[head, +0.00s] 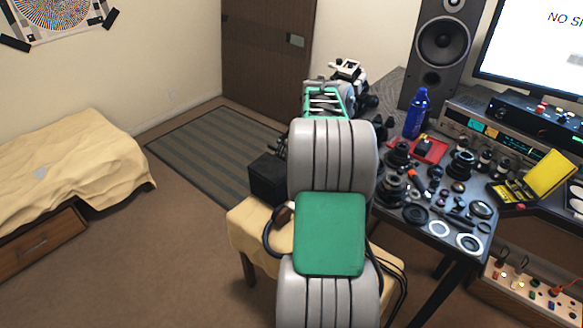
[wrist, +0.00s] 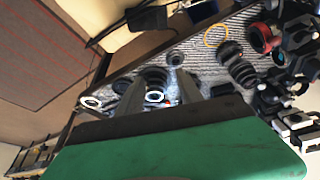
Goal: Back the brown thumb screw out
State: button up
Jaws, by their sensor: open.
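I cannot make out the brown thumb screw for certain in either view; the parts on the bench are small and crowded. My gripper (wrist: 160,82) shows in the wrist view with its two grey fingers spread apart and nothing seen held between them. Beyond the fingers lie dark ribbed lens parts (wrist: 236,62) and a pale ring (wrist: 154,97) on a grey striped surface.
The dark bench (head: 455,262) holds many lens parts, a blue bottle (head: 417,114), a red tray (head: 432,150) and a yellow case (head: 549,175). A speaker (head: 441,45) stands behind. A cloth-covered stool (head: 243,222) is beside my arm. Open floor lies left.

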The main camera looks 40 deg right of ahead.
jog(key=w+a+r+n+t, duration=0.1)
jog(key=w+a+r+n, duration=0.1)
jog(key=a, duration=0.7)
jog(key=w+a+r+n+t, duration=0.1)
jog(key=w+a+n, duration=0.3)
jog(key=a, duration=0.5)
jog(key=shift+r+n+y, duration=0.35)
jog(key=shift+n+y, duration=0.05)
jog(key=shift+n, duration=0.2)
jog(key=shift+w, duration=0.1)
